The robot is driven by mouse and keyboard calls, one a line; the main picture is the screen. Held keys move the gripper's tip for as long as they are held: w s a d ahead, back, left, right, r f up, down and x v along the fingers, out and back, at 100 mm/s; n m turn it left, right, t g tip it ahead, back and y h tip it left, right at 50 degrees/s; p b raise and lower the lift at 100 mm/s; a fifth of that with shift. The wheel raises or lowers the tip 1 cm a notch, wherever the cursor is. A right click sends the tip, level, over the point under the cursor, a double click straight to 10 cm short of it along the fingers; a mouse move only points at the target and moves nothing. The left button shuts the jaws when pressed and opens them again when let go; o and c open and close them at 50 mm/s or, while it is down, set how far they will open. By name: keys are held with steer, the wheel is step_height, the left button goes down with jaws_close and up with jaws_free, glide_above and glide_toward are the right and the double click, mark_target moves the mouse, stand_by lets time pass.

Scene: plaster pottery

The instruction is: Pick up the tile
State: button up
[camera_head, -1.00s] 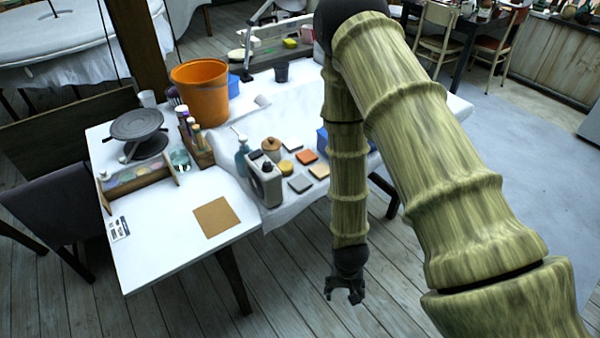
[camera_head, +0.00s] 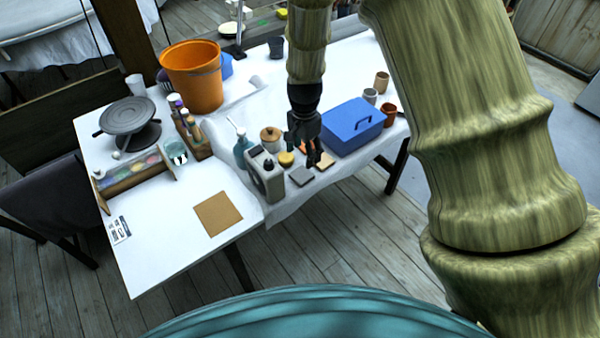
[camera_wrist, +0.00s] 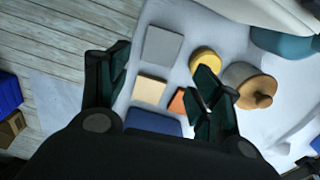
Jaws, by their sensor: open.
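Several small square tiles lie on the white cloth. A grey tile (camera_head: 300,177) is nearest the front edge, a beige tile (camera_head: 325,161) is right of it, and an orange tile (camera_head: 307,147) is partly hidden behind my gripper (camera_head: 311,150). My gripper is open, pointing down above the tiles. In the wrist view, the grey tile (camera_wrist: 162,46), beige tile (camera_wrist: 150,89) and orange tile (camera_wrist: 178,101) show between or beyond the fingers of my gripper (camera_wrist: 158,88). Nothing is between the fingers; I cannot tell their exact height.
A blue toolbox (camera_head: 353,126) stands close on the right. Cups (camera_head: 388,115) are beyond the toolbox. An orange bucket (camera_head: 193,76) stands farther back.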

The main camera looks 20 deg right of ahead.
mark_target(303, 173)
steer(key=f, duration=0.3)
steer(key=shift+d+p, duration=0.25)
steer(key=shift+p, duration=0.05)
steer(key=shift+a+f+p, duration=0.15)
steer(key=shift+f+p, duration=0.35)
steer(key=shift+f, duration=0.5)
steer(key=shift+a+f+p, duration=0.1)
steer(key=shift+f+p, duration=0.4)
steer(key=shift+f, duration=1.55)
steer(key=shift+c, duration=0.4)
steer(key=c, duration=0.7)
steer(key=shift+w, duration=0.1)
steer(key=shift+c, duration=0.2)
